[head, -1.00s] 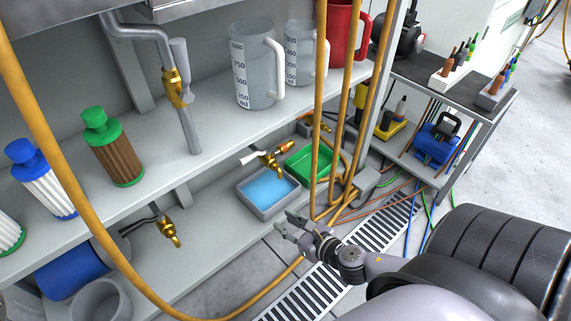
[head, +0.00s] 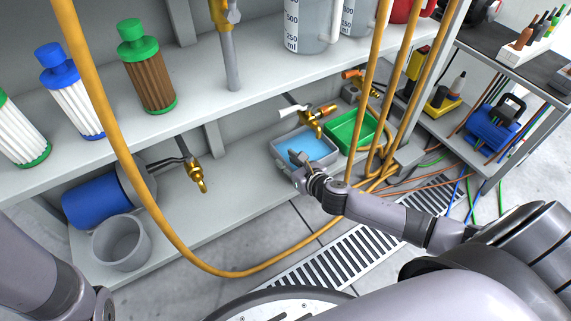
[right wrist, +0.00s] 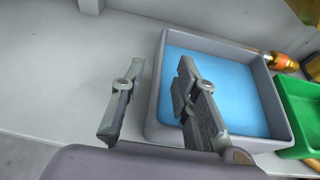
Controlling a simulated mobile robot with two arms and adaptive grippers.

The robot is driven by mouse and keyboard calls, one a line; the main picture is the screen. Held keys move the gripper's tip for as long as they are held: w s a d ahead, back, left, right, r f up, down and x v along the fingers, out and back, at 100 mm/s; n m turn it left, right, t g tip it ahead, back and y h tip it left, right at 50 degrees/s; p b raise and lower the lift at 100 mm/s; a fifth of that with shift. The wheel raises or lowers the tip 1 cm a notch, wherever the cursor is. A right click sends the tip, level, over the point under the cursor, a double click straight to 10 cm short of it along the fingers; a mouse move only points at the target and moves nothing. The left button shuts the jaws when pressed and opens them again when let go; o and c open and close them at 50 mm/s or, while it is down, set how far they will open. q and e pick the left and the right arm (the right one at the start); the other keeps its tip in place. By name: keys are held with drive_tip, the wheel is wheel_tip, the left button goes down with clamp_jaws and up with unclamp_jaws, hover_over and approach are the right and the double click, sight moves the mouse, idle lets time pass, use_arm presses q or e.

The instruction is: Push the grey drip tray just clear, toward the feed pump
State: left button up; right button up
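The grey drip tray (head: 286,165) stands on the lower shelf, with blue liquid in it. It also shows in the right wrist view (right wrist: 152,128). My right gripper (head: 299,162) is at the tray's near side in the head view. In the right wrist view my right gripper (right wrist: 158,98) is open and empty: one finger is left of the tray's left wall, the other overlaps the liquid. Contact with the wall cannot be told. A blue cylindrical unit (head: 95,203), possibly the feed pump, lies at the shelf's left. My left gripper is out of view.
Orange hoses (head: 372,85) hang in front. A grey round tub (head: 121,243) stands at the left. The shelf between tub and tray is largely clear, with a tap (head: 197,178) above.

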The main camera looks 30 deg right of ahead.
drive_tip(key=shift+x, duration=0.9)
drive_tip(key=shift+c, duration=0.5)
clamp_jaws()
